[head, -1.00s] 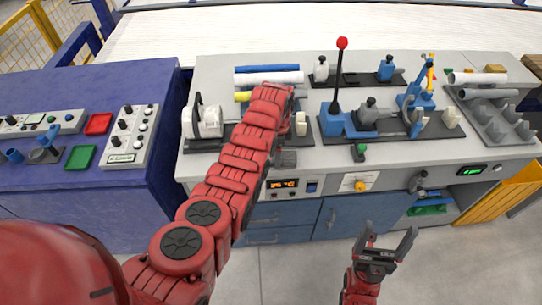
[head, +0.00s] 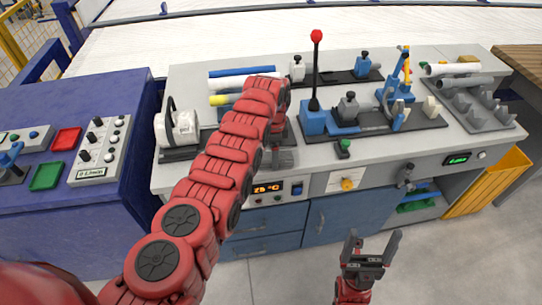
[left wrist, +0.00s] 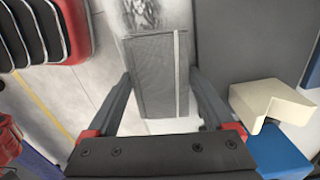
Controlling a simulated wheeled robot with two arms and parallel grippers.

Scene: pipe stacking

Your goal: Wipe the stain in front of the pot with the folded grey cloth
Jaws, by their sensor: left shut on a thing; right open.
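The folded grey cloth (left wrist: 153,85), a flat woven-looking rectangle with a pale stripe, is between the fingers of my left gripper (left wrist: 160,77) in the left wrist view. In the head view my left arm covers that gripper and the cloth. A dark smudged patch (left wrist: 150,14), which may be the stain, shows just beyond the cloth's end on a pale surface. I cannot make out a pot. My right gripper (head: 371,248) is open and empty, in front of the bench, low in the head view.
The grey bench (head: 225,160) carries a white round device (head: 180,130), a blue base with a red-knobbed lever (head: 315,122), and a grey pipe rack (head: 480,115). In the wrist view a cream piece (left wrist: 265,100) and a blue block (left wrist: 280,145) are close at right.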

